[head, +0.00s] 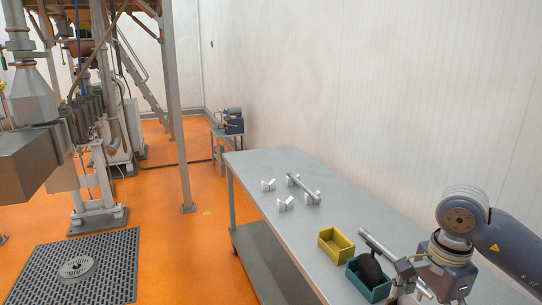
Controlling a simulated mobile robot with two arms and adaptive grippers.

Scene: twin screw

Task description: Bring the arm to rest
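My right arm comes in from the right, above the near end of the grey metal table (270,172). Another silver rod (304,187) rests on white V-shaped supports farther along the table. My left gripper is not in view.
A yellow bin (335,258) and a teal bin (353,286) with a dark rounded object (370,268) stand close to my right gripper. Two empty white supports (268,185) (285,204) stand left of the resting rod. The table's far end is clear. A wall runs along the right.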

